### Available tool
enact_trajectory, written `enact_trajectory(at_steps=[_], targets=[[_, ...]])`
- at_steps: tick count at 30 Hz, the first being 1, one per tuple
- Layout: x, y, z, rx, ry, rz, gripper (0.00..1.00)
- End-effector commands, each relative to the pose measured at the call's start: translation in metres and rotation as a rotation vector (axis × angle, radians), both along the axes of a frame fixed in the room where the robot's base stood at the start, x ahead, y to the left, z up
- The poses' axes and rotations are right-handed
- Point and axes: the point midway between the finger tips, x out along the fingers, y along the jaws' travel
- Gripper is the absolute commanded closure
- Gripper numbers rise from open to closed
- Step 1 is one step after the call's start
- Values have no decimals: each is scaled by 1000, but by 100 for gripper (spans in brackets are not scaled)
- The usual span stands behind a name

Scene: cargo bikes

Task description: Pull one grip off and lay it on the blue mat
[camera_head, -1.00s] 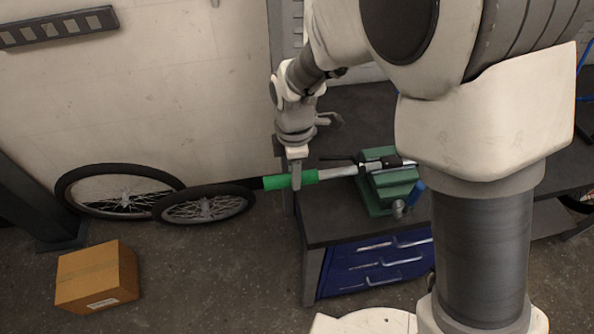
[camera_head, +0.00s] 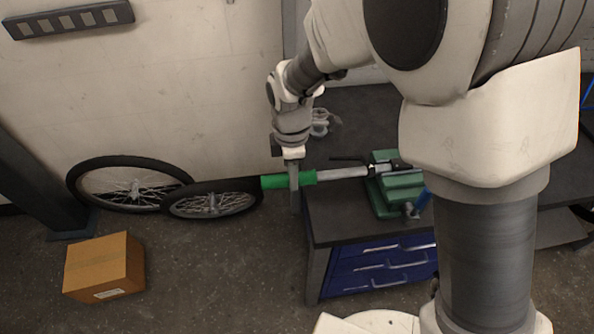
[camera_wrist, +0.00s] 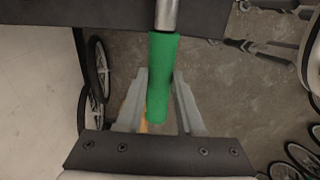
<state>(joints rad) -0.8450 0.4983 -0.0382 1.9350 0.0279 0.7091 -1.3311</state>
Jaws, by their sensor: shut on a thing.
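A green grip (camera_head: 274,182) sits on the outer end of a silver bar (camera_head: 343,173). The bar runs left from a green vise (camera_head: 397,192) on the dark workbench, so the grip hangs past the bench's left edge. My gripper (camera_head: 293,190) is shut around the grip from above. In the wrist view the grip (camera_wrist: 161,70) lies between the two fingers of my gripper (camera_wrist: 160,88), with the bar (camera_wrist: 166,16) entering its far end. How much bar is inside the grip is hidden. I see no blue mat.
The workbench (camera_head: 325,228) has blue drawers (camera_head: 380,266) below. Two spoked wheels (camera_head: 212,204) lean by the wall at left. A cardboard box (camera_head: 104,267) stands on the floor. The floor beneath the grip is clear.

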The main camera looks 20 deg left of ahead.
Motion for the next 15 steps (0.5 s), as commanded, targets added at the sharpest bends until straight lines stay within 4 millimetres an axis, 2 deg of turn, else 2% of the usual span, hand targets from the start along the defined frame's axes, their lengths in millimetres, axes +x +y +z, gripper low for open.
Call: enact_trajectory(at_steps=[15], targets=[[-9, 15, 0, 1, -1, 0, 100]])
